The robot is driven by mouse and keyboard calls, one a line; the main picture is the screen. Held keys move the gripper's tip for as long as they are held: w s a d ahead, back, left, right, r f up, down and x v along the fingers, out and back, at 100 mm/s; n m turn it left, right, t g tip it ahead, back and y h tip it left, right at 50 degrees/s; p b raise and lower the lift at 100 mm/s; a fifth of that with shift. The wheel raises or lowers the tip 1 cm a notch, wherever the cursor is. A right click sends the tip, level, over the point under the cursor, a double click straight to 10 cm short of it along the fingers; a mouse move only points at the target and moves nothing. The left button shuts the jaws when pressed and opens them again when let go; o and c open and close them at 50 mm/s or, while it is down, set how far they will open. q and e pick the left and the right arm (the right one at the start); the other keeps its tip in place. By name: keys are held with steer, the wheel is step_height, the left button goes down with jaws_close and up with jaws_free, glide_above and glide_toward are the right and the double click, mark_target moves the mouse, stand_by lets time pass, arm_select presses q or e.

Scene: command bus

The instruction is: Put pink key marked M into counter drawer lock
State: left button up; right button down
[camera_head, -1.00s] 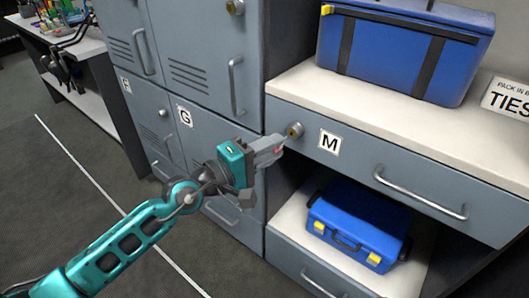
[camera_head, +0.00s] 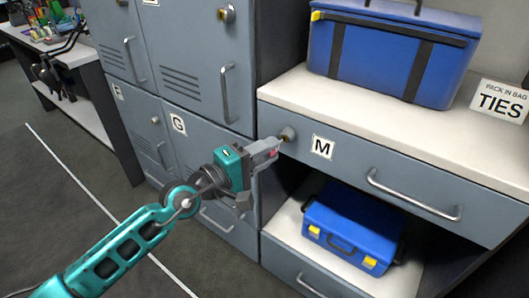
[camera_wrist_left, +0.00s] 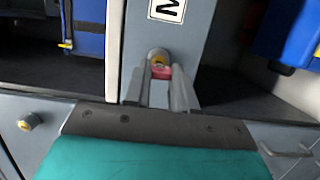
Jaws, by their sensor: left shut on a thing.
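My left gripper (camera_head: 272,150) is shut on the pink key (camera_head: 273,154), of which only a small pink part shows between the fingers. The key also shows in the left wrist view (camera_wrist_left: 161,72), between the two fingers and in front of the lock. The counter drawer lock (camera_head: 287,134) is a round metal cylinder left of the M label (camera_head: 322,147) on the drawer front. It also shows in the left wrist view (camera_wrist_left: 158,55). The fingertips are close to the lock; I cannot tell whether the key's tip is inside it. My right gripper is not in view.
The drawer has a bar handle (camera_head: 413,195). A large blue bag (camera_head: 390,50) and a TIES sign (camera_head: 501,101) stand on the counter top. A blue case (camera_head: 352,225) sits on the shelf below. Grey lockers (camera_head: 190,65) stand left.

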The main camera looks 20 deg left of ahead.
arm_select(q)
steer(key=shift+w+d, duration=0.2)
steer(key=shift+w, duration=0.4)
stand_by(1.3)
steer(key=shift+w+d, duration=0.2)
steer(key=shift+w, duration=0.35)
stand_by(0.5)
